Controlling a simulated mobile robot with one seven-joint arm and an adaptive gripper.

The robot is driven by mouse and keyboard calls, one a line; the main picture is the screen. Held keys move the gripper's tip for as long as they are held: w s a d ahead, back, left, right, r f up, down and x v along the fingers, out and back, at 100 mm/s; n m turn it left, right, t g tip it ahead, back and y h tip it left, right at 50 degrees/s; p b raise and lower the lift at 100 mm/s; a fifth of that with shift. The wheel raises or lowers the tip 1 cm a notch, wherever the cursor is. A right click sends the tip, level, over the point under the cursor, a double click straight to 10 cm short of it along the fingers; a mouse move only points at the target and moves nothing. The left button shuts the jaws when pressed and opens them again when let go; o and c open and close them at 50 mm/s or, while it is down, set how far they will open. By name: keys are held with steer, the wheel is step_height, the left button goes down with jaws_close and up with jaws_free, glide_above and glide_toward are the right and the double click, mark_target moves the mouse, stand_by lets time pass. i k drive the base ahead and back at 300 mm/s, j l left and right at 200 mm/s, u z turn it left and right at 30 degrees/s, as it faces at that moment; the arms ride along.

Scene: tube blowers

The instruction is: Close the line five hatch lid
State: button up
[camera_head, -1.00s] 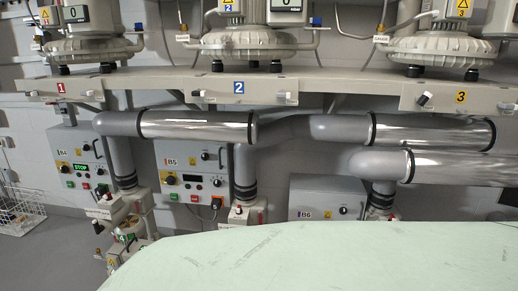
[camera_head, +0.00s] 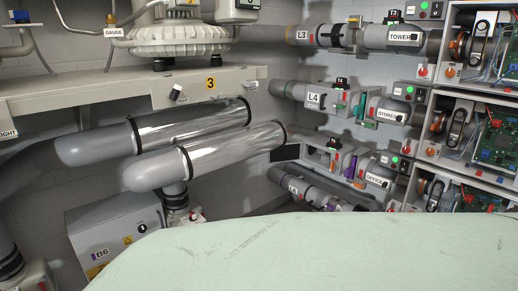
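The line five pipe (camera_head: 292,184), with a label that seems to read L5, is low at the right of centre. Its right end runs down behind the pale green top of my own body, so its hatch lid cannot be clearly made out. Grey fittings with purple parts (camera_head: 350,168) sit just above and right of it, beside the OFFICE pipe (camera_head: 376,181). My gripper is not in view.
The L4 pipe (camera_head: 314,99) and L3 pipe (camera_head: 302,35) run above, toward the STORES and TOWER labels. Open cabinets with green circuit boards (camera_head: 497,140) stand at the far right. Silver pipes (camera_head: 222,148), shelf 3 (camera_head: 226,83) and box B6 (camera_head: 108,236) are at left.

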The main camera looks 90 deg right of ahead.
mark_target(291, 151)
steer(key=z, duration=1.6)
steer(key=l+z, duration=0.1)
steer(key=z, duration=0.35)
steer(key=l+z, duration=0.1)
steer(key=z, duration=0.35)
steer(key=i+l+z, duration=0.1)
steer(key=z, duration=0.4)
steer(key=i+l, duration=0.5)
steer(key=i+j, duration=0.2)
steer(key=i, duration=0.2)
steer(key=i+j, duration=0.25)
steer(key=i, duration=0.2)
steer(key=i+j, duration=0.2)
steer(key=i, duration=0.2)
steer(key=i+j, duration=0.2)
steer(key=i, duration=0.25)
